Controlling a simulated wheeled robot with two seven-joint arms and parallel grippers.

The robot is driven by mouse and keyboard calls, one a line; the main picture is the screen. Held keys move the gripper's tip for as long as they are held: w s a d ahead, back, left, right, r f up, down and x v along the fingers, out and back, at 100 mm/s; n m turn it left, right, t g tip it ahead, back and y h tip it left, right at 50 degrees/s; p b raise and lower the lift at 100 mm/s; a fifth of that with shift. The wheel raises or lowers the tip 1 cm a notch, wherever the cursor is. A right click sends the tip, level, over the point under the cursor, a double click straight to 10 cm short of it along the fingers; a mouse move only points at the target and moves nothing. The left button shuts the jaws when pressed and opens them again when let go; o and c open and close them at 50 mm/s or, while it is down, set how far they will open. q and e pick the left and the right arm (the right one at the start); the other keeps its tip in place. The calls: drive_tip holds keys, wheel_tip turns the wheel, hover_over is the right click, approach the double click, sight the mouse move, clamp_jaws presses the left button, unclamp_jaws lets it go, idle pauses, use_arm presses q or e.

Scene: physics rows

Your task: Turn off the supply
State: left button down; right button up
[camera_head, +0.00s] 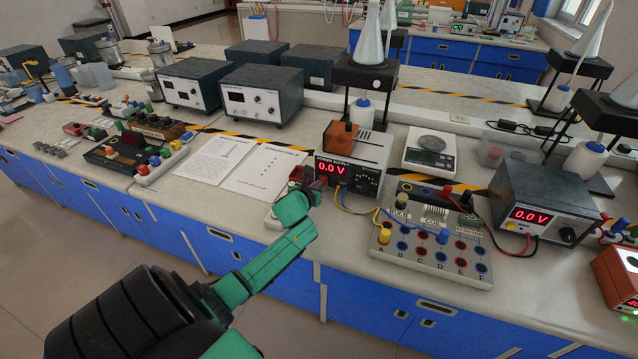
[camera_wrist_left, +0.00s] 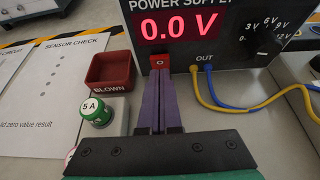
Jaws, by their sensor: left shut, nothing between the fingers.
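The power supply (camera_head: 371,152) stands on the bench, its red display reading 0.0 V; the display also shows large in the left wrist view (camera_wrist_left: 180,26). A small red part, apparently a switch (camera_wrist_left: 159,61), is low on the supply's front, below the display. My left gripper (camera_head: 303,186) is in front of the supply's left side. In the left wrist view its purple fingers (camera_wrist_left: 160,88) are shut with nothing between them, and their tips are right at the red part. I cannot tell whether they touch it. My right gripper is not in view.
A red tray marked BLOWN (camera_wrist_left: 108,72) and a green 5 A fuse (camera_wrist_left: 95,112) are left of the fingers. Blue and yellow leads (camera_wrist_left: 222,97) run from the supply to a socket board (camera_head: 432,248). Another supply reading 0.0 V (camera_head: 545,200) stands at right.

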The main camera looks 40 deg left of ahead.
use_arm(q)
drive_tip(key=shift+w+a, duration=0.1)
drive_tip(key=shift+w, duration=0.25)
drive_tip(key=shift+w+a+r, duration=0.1)
drive_tip(key=shift+w+r, duration=0.05)
drive_tip(key=shift+w, duration=0.1)
drive_tip(key=shift+r+p, duration=0.9)
drive_tip(key=shift+p, duration=0.1)
drive_tip(key=shift+f, duration=0.1)
